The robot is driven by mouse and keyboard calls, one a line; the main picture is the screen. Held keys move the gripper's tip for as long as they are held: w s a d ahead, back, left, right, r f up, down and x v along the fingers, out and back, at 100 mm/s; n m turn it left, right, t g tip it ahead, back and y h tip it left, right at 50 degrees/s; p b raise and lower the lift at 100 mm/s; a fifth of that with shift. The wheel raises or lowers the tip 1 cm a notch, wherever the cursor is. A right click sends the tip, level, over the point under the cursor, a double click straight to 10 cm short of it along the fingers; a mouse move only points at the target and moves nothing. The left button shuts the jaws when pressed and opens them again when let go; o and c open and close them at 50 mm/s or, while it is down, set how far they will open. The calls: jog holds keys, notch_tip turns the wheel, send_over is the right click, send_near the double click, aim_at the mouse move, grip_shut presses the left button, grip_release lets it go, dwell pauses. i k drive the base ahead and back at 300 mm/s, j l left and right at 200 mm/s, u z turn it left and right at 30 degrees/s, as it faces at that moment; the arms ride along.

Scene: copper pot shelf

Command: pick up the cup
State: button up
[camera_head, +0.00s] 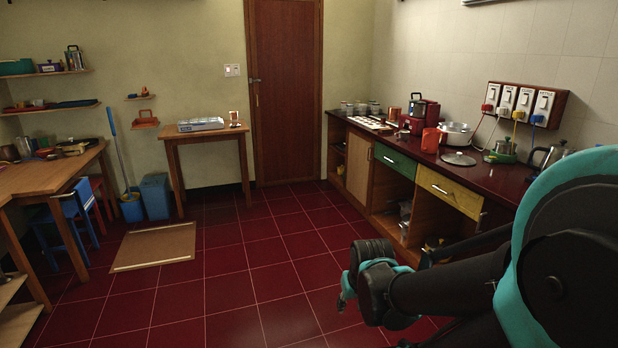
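No single cup stands out as the one in the task. Several small pale cup-like containers (361,108) stand at the far end of the dark red counter (480,176). A copper-coloured cup-like vessel (394,115) is beside them, and an orange-red container (431,140) stands nearer. A small orange-and-white cup-like item (234,116) is on the small wooden table (207,133) by the door. My arm fills the lower right. Its end, my gripper (345,292), hangs over the floor left of the counter, touching none of these things. Its fingers are too dark and small to read.
A red appliance (424,112), a metal pot (455,136) and kettles line the counter. The floor mat (155,247), blue bin (155,196), bucket (132,207) and blue chair (70,225) occupy the left side. The red tiled floor (235,250) in the middle is clear.

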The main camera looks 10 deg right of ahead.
aim_at(403, 134)
jog(key=i+j+z, duration=0.15)
jog(key=i+z, duration=0.3)
jog(key=i, duration=1.55)
